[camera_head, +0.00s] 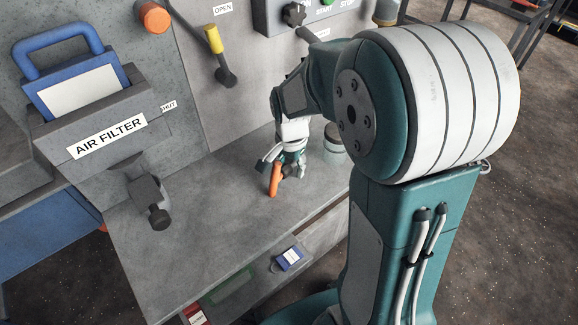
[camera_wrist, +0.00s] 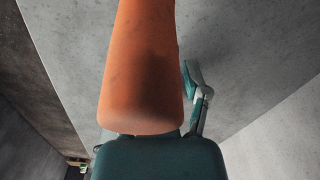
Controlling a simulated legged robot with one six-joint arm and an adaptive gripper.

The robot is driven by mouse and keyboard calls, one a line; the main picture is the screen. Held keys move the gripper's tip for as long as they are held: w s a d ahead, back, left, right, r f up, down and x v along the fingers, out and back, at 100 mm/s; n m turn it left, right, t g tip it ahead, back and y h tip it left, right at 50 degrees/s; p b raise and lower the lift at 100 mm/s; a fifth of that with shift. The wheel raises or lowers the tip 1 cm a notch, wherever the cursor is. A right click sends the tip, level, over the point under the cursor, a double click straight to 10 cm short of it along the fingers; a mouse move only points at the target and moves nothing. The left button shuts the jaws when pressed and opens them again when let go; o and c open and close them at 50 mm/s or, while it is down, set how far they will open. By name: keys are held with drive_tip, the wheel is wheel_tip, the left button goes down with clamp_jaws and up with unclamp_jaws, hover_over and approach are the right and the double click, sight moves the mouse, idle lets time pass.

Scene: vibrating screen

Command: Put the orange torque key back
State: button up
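The orange torque key (camera_head: 274,179) is in my gripper (camera_head: 290,168), low over the grey table of the machine. Its orange handle (camera_wrist: 143,75) fills the middle of the wrist view, close to the camera and against the teal part of my gripper. My gripper appears shut on it. One finger shows to the right of the handle in the wrist view. The key's working end is not visible. I cannot tell whether the key touches the table.
The grey table top (camera_head: 215,225) is clear to the left. The air filter housing (camera_head: 105,130) with its blue-handled filter (camera_head: 75,80) stands at left. A yellow-handled lever (camera_head: 214,42) and an orange knob (camera_head: 152,16) are on the panel. A glass jar (camera_head: 335,145) stands behind my gripper.

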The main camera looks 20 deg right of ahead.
clamp_jaws()
drive_tip(key=shift+r, duration=0.1)
